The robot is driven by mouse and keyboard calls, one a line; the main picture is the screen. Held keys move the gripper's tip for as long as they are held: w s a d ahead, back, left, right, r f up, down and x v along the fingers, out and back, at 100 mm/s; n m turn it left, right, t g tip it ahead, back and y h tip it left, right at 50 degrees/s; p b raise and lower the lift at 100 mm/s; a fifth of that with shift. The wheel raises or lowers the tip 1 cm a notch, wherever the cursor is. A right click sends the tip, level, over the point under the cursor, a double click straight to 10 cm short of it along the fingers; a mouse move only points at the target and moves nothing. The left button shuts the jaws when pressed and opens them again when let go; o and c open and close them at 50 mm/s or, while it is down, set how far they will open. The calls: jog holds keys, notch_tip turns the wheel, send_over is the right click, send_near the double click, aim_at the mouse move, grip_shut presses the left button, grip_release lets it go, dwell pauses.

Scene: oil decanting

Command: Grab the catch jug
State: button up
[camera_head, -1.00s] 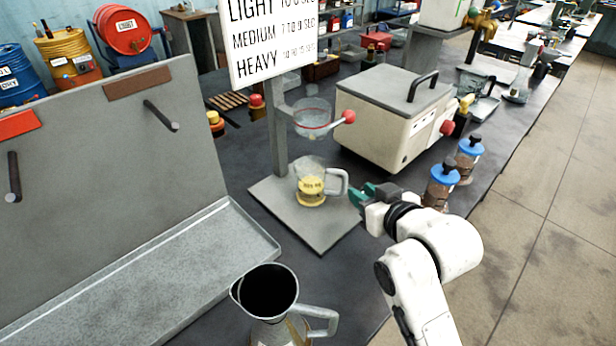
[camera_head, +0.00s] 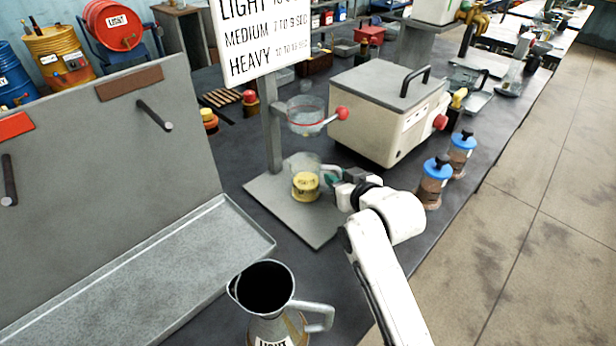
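The catch jug (camera_head: 305,184), a clear jug with yellow at its bottom, stands upright on the grey base plate (camera_head: 275,208) of the stand, under a clear cup (camera_head: 305,117) with a red rim. Its handle points right, towards my gripper. My gripper (camera_head: 334,178) has dark green fingertips and is at the handle, level with it. The fingertips overlap the handle in the picture. I cannot tell whether they are closed on it or only around it.
A grey metal jug labelled LIGHT (camera_head: 272,310) stands at the front. A beige box (camera_head: 390,112) with a black handle is behind my gripper. Two blue-lidded jars (camera_head: 434,182) stand to the right. A metal tray (camera_head: 140,275) lies at left.

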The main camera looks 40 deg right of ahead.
jog(key=shift+c, duration=0.3)
grip_shut()
jog(key=shift+r, duration=0.15)
jog(key=shift+r, duration=1.3)
jog(key=s+a+p, duration=0.1)
jog(key=s+a, duration=0.2)
jog(key=s, duration=0.5)
jog(key=s+a+p, duration=0.1)
jog(key=s+a, duration=0.2)
jog(key=s, duration=0.5)
jog(key=shift+s+r, duration=0.35)
jog(key=shift+s, duration=0.05)
